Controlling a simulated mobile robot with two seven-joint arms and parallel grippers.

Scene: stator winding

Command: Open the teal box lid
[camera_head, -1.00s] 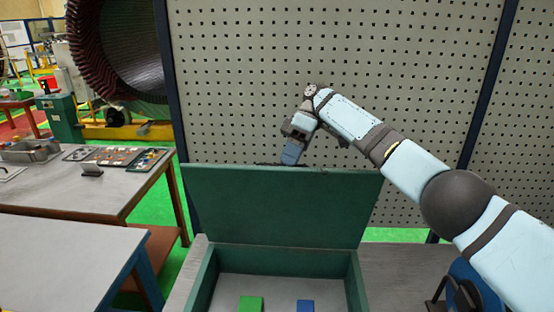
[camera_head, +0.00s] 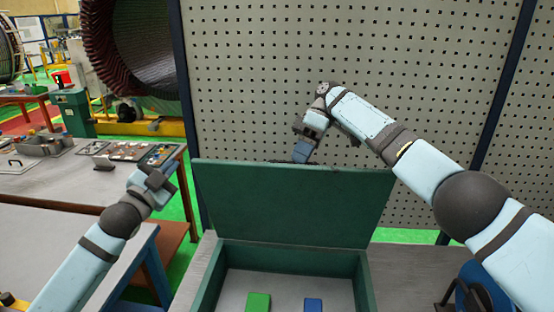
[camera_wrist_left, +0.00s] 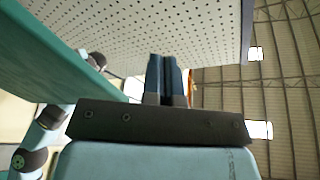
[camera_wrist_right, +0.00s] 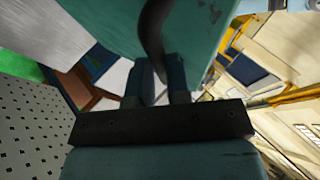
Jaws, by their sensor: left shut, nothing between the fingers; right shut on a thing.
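The teal box (camera_head: 363,282) stands in front of me with its dark teal lid (camera_head: 290,205) raised steeply at its back edge. The lid also fills the top of the right wrist view (camera_wrist_right: 200,25) and the left side of the left wrist view (camera_wrist_left: 45,60). My right gripper (camera_head: 302,153) is behind the lid's top edge, shut on a dark curved handle (camera_wrist_right: 152,28) at the lid. My left gripper (camera_head: 160,181) is left of the lid and apart from it; its fingers are shut and empty in the left wrist view (camera_wrist_left: 170,62).
A green block (camera_head: 257,302) and a blue block (camera_head: 313,304) lie inside the box. A perforated grey panel (camera_head: 400,60) stands behind the lid. A workbench (camera_head: 60,180) with trays is at the left, and a blue spool (camera_head: 482,285) is at the lower right.

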